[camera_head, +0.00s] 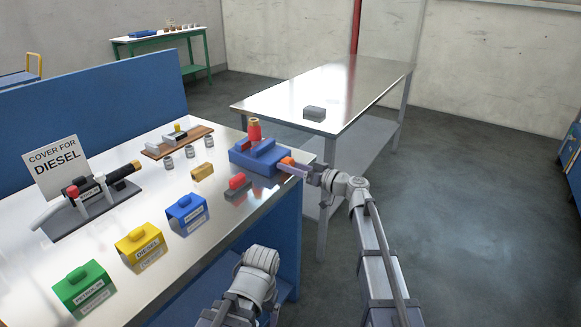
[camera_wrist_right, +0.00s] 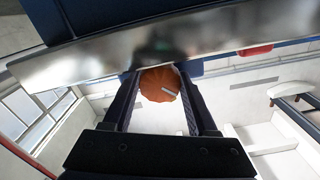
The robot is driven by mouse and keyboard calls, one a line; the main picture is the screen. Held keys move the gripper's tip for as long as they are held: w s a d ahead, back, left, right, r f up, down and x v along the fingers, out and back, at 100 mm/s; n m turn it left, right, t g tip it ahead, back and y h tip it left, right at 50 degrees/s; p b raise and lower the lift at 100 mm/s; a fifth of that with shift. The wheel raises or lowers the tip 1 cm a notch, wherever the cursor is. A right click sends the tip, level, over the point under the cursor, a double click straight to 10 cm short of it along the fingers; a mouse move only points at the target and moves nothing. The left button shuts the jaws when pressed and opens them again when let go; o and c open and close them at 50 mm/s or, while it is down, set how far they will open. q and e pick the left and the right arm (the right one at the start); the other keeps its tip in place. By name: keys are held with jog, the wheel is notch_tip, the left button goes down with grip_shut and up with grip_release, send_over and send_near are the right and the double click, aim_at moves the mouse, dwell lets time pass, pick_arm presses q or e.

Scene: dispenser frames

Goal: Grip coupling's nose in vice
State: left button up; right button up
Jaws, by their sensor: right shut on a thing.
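The blue vice (camera_head: 262,157) sits at the bench's right end. The coupling, red with a brass-coloured top (camera_head: 254,131), stands upright at the vice; its lower end is hidden, so I cannot tell how tightly the jaws hold it. My right gripper (camera_head: 291,167) is at the vice's right side, shut on an orange knob (camera_head: 286,161). In the right wrist view the round orange knob (camera_wrist_right: 159,84) sits between the two dark fingers of the gripper (camera_wrist_right: 160,76). Part of my left arm shows at the bottom of the head view, but its gripper does not.
On the bench (camera_head: 222,207) are a red-and-grey block (camera_head: 237,184), a brass-coloured block (camera_head: 203,171), and blue (camera_head: 187,213), yellow (camera_head: 140,247) and green (camera_head: 84,289) covers. A nozzle on a stand (camera_head: 95,195) is at left. A steel table (camera_head: 345,88) behind is mostly clear.

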jog(key=o, duration=1.4)
jog(key=shift+d, duration=0.1)
jog(key=v, duration=0.7)
jog(key=shift+s+d, duration=0.25)
jog(key=shift+c, duration=0.2)
